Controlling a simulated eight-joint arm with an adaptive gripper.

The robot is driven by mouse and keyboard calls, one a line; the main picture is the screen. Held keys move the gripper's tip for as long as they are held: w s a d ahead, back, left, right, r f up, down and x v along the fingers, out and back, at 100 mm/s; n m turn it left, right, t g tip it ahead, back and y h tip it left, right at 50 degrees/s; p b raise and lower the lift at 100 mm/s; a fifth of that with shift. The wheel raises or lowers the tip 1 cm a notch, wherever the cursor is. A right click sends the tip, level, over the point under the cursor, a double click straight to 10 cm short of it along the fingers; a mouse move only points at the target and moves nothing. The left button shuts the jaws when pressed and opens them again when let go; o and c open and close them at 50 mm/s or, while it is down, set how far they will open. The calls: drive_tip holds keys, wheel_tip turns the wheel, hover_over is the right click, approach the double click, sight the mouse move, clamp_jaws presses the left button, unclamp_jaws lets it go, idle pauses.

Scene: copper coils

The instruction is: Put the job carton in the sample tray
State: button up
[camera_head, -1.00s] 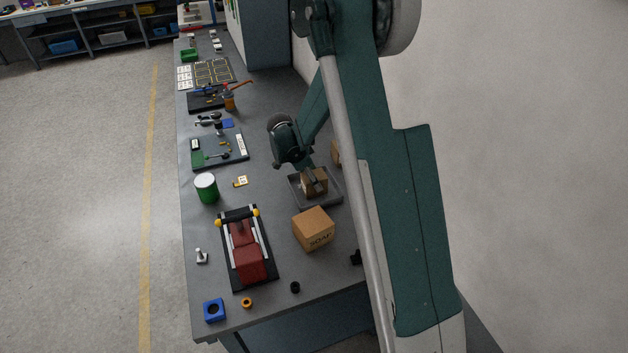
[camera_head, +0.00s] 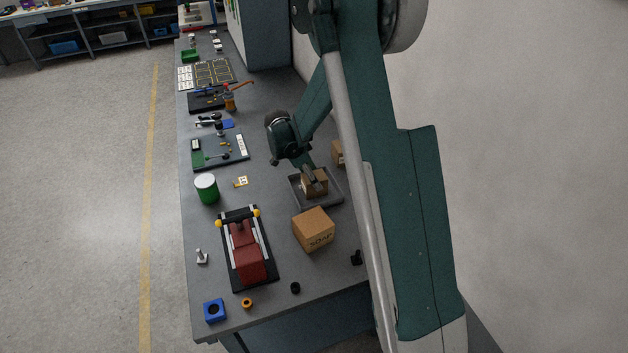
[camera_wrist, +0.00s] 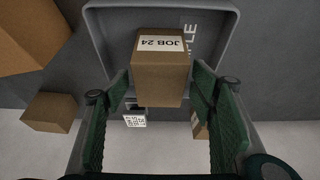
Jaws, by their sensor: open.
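The job carton (camera_wrist: 161,72) is a small brown box with a white label reading "JOB 24". It sits inside the grey sample tray (camera_wrist: 226,22), whose rim surrounds it in the wrist view. In the head view the carton (camera_head: 314,184) stands in the tray (camera_head: 322,204) on the bench. My gripper (camera_wrist: 160,85) is open, with a green-padded finger on each side of the carton's near end. A gap shows between the carton and each finger. In the head view my gripper (camera_head: 310,172) is just above the carton, which it partly hides.
A larger soap carton (camera_head: 314,229) stands close in front of the tray. Another brown box (camera_head: 338,152) is behind it, partly hidden by my arm. A green-and-white can (camera_head: 206,188) and a red fixture (camera_head: 245,247) stand to the left. Bench between can and tray is mostly clear.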

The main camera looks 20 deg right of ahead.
drive_tip(key=v, duration=1)
drive_tip(key=shift+a, duration=0.1)
idle(0.4)
drive_tip(key=s+a+r+n+t+y, duration=0.25)
drive_tip(key=s+r+n, duration=0.65)
drive_tip(key=s+r, duration=0.85)
drive_tip(key=s+a+r+n+t+y, duration=0.1)
drive_tip(key=s+n+t, duration=0.3)
drive_tip(key=s+n, duration=0.5)
drive_tip(key=shift+s+a+r+t+y, duration=0.15)
drive_tip(key=shift+s+a+t+y, duration=0.5)
drive_tip(key=shift+s, duration=4.95)
